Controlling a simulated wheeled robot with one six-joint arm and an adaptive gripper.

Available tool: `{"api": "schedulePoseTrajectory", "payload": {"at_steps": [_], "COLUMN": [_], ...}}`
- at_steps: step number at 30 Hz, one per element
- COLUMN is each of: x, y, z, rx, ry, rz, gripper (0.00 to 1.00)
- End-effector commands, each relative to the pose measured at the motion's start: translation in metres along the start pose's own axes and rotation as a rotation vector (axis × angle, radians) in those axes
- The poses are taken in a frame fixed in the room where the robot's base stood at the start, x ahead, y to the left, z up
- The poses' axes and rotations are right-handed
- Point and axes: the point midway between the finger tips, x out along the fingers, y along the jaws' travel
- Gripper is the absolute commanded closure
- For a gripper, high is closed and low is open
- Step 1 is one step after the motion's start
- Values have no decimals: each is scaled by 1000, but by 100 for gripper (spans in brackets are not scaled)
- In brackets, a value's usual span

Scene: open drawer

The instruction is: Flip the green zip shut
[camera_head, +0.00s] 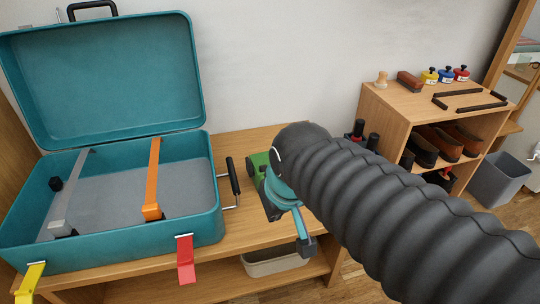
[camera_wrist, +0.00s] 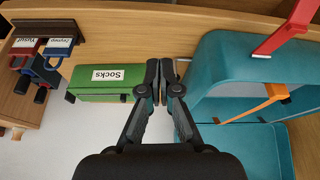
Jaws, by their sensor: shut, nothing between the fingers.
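A green box-like case (camera_wrist: 108,82) with a white "Socks" label lies on the wooden bench, left of my fingers in the wrist view. Small black tabs show at its corners. In the head view only a bit of the green case (camera_head: 257,165) shows, behind my arm and right of the suitcase. I cannot make out a separate zip or its slider. My gripper (camera_wrist: 160,68) is shut and empty, with its tips beside the case's right end. I cannot tell whether they touch it. In the head view my arm largely hides the gripper and case.
An open teal suitcase (camera_head: 211,190) stands at the left, with an orange strap (camera_head: 153,180) and red latch (camera_head: 185,260). Its black handle (camera_head: 234,176) faces the case. Name-tagged items (camera_wrist: 62,46) lie beyond the case. A shoe shelf (camera_head: 385,100) and grey bin (camera_head: 500,180) stand right.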

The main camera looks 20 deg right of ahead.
Motion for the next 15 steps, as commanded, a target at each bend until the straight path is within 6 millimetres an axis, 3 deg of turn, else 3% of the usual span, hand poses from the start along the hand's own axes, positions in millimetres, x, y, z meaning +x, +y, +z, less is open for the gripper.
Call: {"api": "schedulePoseTrajectory", "payload": {"at_steps": [8,15], "x": [27,48], "y": [-3,-3], "z": [-51,-100], "rx": [-69,-248], "ry": [-93,-177], "rz": [13,27], "gripper": [100,100]}}
